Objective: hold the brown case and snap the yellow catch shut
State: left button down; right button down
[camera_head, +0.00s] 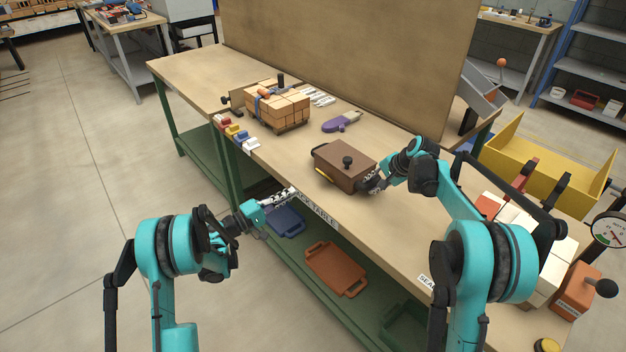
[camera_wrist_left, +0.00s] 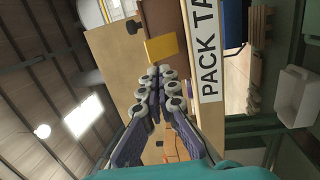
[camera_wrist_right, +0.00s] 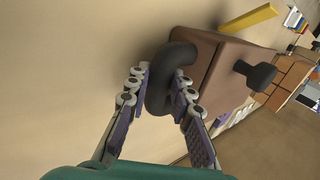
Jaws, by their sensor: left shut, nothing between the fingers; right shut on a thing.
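My right gripper (camera_wrist_right: 163,82) is shut on the black side handle (camera_wrist_right: 172,70) at the case's other end. My left gripper (camera_head: 291,192) is shut and empty by the table's front edge, apart from the case. In the left wrist view the yellow catch (camera_wrist_left: 161,48) lies just beyond its fingertips (camera_wrist_left: 156,77).
A pallet of tan bricks (camera_head: 280,108), coloured blocks (camera_head: 237,131) and a purple tool (camera_head: 340,122) are on the table left of and behind the case. A backboard (camera_head: 350,60) stands behind. A yellow bin (camera_head: 545,165) and pale blocks are at right. Trays lie on the lower shelf.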

pick_arm(q)
jog(key=s+n+y, duration=0.1)
jog(key=n, duration=0.5)
jog(key=s+a+n+y, duration=0.1)
jog(key=n, duration=0.5)
jog(key=s+a+r+n, duration=0.1)
jog(key=n, duration=0.6)
jog(key=shift+s+g+y, duration=0.15)
jog(key=shift+g+y, duration=0.15)
jog(key=shift+y, duration=0.1)
jog(key=shift+f, duration=0.1)
jog(key=x, duration=1)
jog(key=shift+w+d+r, duration=0.7)
jog(key=shift+r, duration=0.05)
jog(key=shift+w+d+r, duration=0.4)
jog(key=shift+r, duration=0.05)
